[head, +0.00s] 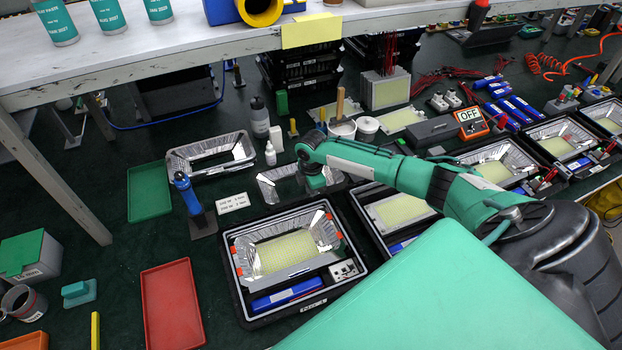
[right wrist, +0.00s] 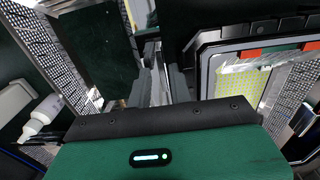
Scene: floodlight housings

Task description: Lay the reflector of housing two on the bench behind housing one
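Housing one (head: 240,290) stands in the middle of the bench, with a shiny reflector (head: 325,232) around its yellow LED panel. Housing two (head: 372,235) stands right of it, its LED panel (head: 400,210) bare and partly behind my right arm. Housing two's reflector (head: 268,188), a shiny rectangular frame, is behind housing one, at or just above the bench. My right gripper (head: 313,183) is over its right side. In the right wrist view the fingers (right wrist: 155,75) are close together around the reflector's wall (right wrist: 125,70). My left gripper is out of view.
Another reflector (head: 180,163) lies farther left, beside a blue-handled tool (head: 187,195) on a stand. Green (head: 149,190) and red (head: 172,305) trays lie left. A shelf (head: 180,50) overhangs the back.

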